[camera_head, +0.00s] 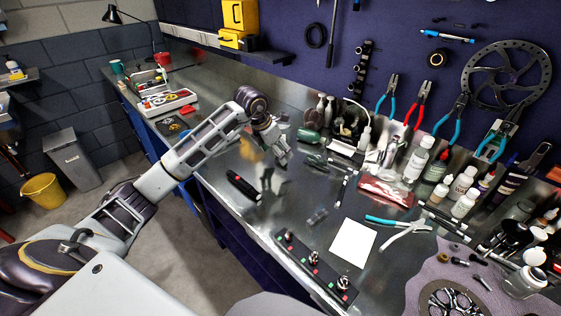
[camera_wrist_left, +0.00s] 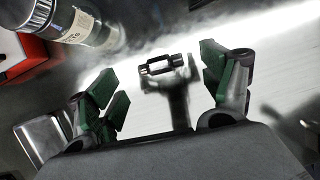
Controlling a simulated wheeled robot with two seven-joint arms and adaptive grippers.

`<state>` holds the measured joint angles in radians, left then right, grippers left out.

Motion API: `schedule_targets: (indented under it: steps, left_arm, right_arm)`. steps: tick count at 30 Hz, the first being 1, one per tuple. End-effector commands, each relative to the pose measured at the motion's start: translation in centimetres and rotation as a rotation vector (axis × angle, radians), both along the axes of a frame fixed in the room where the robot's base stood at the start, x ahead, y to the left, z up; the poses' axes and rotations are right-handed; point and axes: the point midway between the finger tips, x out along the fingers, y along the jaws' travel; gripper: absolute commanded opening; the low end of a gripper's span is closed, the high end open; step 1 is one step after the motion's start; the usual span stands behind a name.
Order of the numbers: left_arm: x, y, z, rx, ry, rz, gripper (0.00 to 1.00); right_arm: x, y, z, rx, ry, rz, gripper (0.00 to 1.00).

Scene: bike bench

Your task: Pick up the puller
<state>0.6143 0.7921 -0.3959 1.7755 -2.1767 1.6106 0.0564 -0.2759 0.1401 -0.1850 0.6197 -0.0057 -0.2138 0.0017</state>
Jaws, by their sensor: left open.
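My left gripper (camera_head: 281,153) reaches over the metal bench in the head view, its fingers pointing down. In the left wrist view the gripper (camera_wrist_left: 165,85) is open, with green pads on both sides. Between and beyond the pads is a small dark metal piece with a frame-like head (camera_wrist_left: 160,65). It may be the puller, but I cannot tell for sure. A dark reflection or shadow lies just below it. The pads do not appear to touch it. I cannot pick out the puller clearly in the head view. My right gripper is not in view.
A green bottle (camera_head: 308,136) and black-handled tools (camera_head: 316,161) lie right of the gripper. A black tool (camera_head: 243,186) lies nearer the front edge. A white sheet (camera_head: 353,242) and blue-handled pliers (camera_head: 398,226) lie further right. The wrist view shows a bottle (camera_wrist_left: 88,27) at upper left.

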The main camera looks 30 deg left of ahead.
Motion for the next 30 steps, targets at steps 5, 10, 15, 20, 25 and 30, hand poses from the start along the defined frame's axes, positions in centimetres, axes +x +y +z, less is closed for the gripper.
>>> schedule_targets:
  steps: [5,10,15,20,25,30]
  left_arm:
    - [0.5,-0.3,-1.9,-0.003,0.002,0.001,0.8]
    - [1.1,-0.5,-3.2,-0.002,0.0,0.0,0.8]
    - [1.2,-0.5,-3.6,0.0,-0.001,0.001,0.8]
    - [1.2,-0.5,-3.6,-0.001,-0.001,0.001,0.8]
    - [1.2,-0.5,-3.6,-0.001,-0.001,0.001,0.8]
    - [1.2,-0.5,-3.6,-0.001,-0.001,0.001,0.65]
  right_arm:
    - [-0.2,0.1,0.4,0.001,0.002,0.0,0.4]
    - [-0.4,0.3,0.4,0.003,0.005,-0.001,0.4]
    - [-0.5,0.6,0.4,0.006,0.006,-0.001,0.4]
    - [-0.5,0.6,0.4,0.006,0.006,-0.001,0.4]
    - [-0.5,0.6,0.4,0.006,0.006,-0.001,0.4]
    - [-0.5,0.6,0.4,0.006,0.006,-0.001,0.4]
